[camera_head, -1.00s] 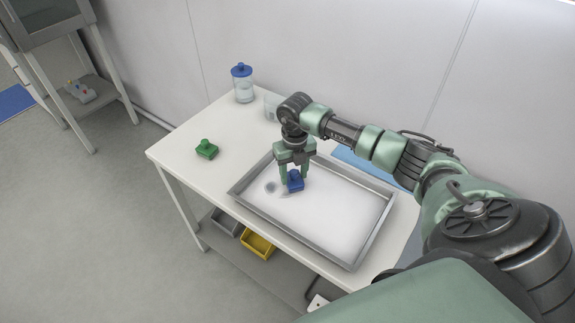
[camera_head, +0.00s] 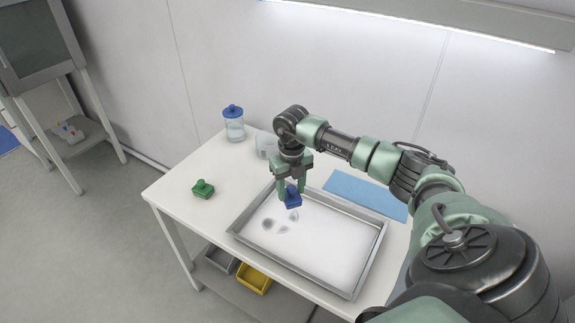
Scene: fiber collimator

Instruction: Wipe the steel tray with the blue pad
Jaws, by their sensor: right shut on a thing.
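The blue pad (camera_head: 293,198) is held in my right gripper (camera_head: 292,190), which is shut on it. The gripper points down over the back left part of the steel tray (camera_head: 372,262). I cannot tell whether the pad touches the tray floor. The tray lies on the white table and has a raised metal rim. Several grey smudges (camera_head: 268,224) show on its pale floor, left of and in front of the pad. My left gripper is not in view.
A green pad (camera_head: 203,189) with a knob sits on the white table (camera_head: 180,205), left of the tray. A jar with a blue lid (camera_head: 233,124) and a clear container (camera_head: 266,146) stand at the back. A blue mat (camera_head: 366,194) lies behind the tray. Yellow (camera_head: 254,278) and grey bins sit below.

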